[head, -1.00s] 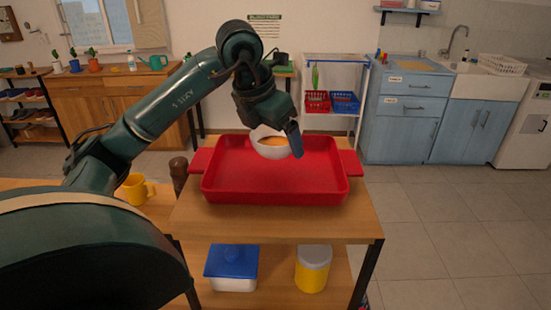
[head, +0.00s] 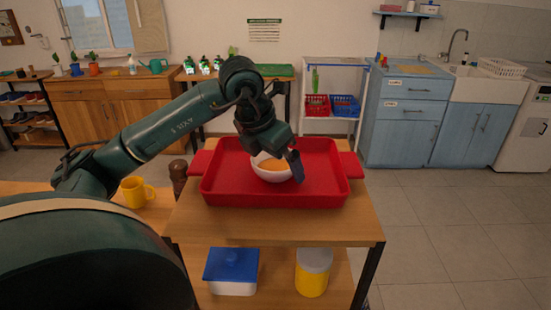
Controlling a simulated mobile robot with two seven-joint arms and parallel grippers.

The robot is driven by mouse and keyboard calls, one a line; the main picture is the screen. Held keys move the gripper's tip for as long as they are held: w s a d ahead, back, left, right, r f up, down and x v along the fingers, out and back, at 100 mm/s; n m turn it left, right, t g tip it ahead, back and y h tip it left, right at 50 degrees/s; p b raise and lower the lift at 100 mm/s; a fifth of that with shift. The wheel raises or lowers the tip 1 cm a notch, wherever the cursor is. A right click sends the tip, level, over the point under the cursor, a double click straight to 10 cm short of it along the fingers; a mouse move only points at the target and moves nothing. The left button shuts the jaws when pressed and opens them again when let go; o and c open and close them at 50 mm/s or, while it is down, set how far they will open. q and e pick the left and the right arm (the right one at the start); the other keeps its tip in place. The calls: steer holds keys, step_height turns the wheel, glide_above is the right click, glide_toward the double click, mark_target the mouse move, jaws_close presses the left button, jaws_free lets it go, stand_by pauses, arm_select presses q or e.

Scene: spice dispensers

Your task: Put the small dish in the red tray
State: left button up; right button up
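The small dish (head: 268,175) is a white bowl with something orange in it. In the head view it is low inside the red tray (head: 230,192), near the tray's middle. I cannot tell whether it touches the tray floor. My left gripper (head: 290,163) reaches down over the dish, with one dark finger at the dish's right rim. The other finger is hidden, but the gripper appears closed on the rim. The red tray sits on a wooden table (head: 300,221). My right gripper is not in view.
A yellow mug (head: 136,192) and a brown pepper mill (head: 178,177) stand left of the tray. A blue-lidded container (head: 231,270) and a yellow jar (head: 312,272) are on the lower shelf. The tray floor right of the dish is clear.

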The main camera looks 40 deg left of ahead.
arm_select(q)
steer(key=p+v, duration=0.1)
steer(key=v, duration=1.1)
steer(key=shift+r, duration=0.2)
steer(key=shift+f, duration=0.1)
